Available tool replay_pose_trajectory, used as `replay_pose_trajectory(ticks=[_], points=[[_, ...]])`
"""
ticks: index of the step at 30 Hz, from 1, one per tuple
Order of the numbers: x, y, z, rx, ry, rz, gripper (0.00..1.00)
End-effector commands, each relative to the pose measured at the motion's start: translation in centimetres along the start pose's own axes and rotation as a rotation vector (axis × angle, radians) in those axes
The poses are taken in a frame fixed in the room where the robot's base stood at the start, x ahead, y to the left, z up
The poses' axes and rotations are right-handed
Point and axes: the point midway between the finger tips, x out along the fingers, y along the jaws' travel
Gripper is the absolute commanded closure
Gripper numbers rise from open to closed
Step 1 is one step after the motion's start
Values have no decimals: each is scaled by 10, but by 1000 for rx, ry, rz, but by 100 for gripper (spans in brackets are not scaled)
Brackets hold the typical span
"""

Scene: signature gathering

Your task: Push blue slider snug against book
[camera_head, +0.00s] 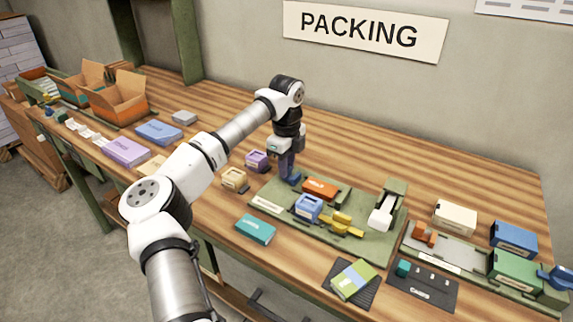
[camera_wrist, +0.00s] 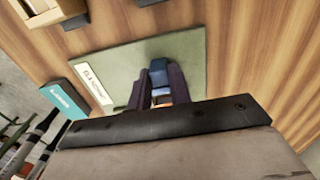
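A small blue piece (camera_head: 292,178), likely the slider, is at the left end of the green board (camera_head: 262,197), directly under my gripper (camera_head: 288,172). In the wrist view, the blue slider (camera_wrist: 158,74) shows between the two dark fingers of my gripper (camera_wrist: 160,88). A gap shows between the fingers; whether they press on the slider is not clear. An orange book-like block (camera_head: 320,189) lies on the board just right of the slider. The fingers hide the space between them in part.
A blue block (camera_head: 308,208), a yellow clamp (camera_head: 343,224) and a white lever (camera_head: 382,214) are on the same board. A teal box (camera_head: 255,229) lies in front, tan (camera_head: 234,178) and purple (camera_head: 257,161) blocks to the left. Bare table lies behind the board.

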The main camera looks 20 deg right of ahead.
Motion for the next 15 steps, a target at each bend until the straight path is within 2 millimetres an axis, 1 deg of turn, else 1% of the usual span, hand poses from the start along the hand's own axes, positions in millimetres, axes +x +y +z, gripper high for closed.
replay_pose_trajectory(ticks=[1,3,10,11,15], points=[[0,0,0,0,0,1,94],[0,0,0,0,0,1,100],[0,0,-3,2,-1,1,100],[0,0,-6,3,-1,1,100],[1,-1,-29,5,-2,0,100]])
